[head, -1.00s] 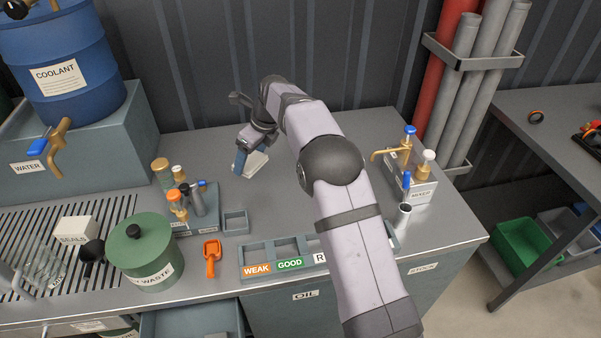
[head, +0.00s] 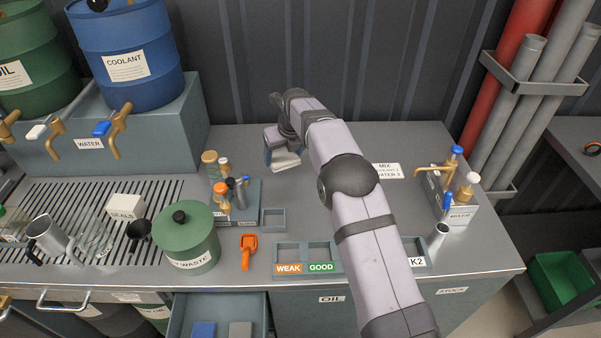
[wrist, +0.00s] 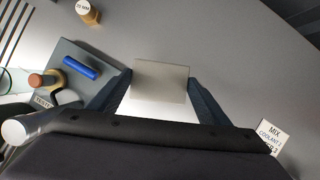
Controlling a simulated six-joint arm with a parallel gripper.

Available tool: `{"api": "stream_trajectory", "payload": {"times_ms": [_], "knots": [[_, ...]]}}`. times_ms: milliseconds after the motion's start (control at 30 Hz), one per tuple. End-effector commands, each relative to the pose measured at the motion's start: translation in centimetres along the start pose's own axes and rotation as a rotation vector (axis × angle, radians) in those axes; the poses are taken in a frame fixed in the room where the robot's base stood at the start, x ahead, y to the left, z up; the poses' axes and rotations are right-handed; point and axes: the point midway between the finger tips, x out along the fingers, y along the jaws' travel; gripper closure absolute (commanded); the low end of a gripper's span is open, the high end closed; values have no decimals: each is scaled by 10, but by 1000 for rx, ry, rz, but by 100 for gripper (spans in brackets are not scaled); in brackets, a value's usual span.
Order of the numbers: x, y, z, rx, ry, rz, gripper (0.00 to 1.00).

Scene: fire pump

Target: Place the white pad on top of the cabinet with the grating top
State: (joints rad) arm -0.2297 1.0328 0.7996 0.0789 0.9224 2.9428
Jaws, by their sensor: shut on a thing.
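My gripper (head: 278,152) is shut on the white pad (head: 286,162), a pale rectangular block, over the middle back of the grey worktop. In the wrist view, the pad (wrist: 160,80) sits between both fingers, and its lower part looks bright white. Whether its underside touches the worktop I cannot tell. The cabinet with the grating top (head: 62,190) is at the left in the head view, its dark slots running front to back. My gripper is to the right of it.
A bottle rack (head: 245,214) stands between my gripper and the grating. An orange scoop (head: 248,250) lies in front. A drawer (head: 255,305) below is open.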

Motion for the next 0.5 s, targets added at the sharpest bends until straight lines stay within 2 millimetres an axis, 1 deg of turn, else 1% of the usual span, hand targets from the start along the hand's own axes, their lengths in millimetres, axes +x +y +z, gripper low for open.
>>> {"api": "stream_trajectory", "payload": {"times_ms": [100, 200, 500], "knots": [[16, 0, -7, 0, 3, 1, 54], [25, 0, -11, 0, 2, 0, 54], [34, 0, -14, 0, 1, 0, 54]]}}
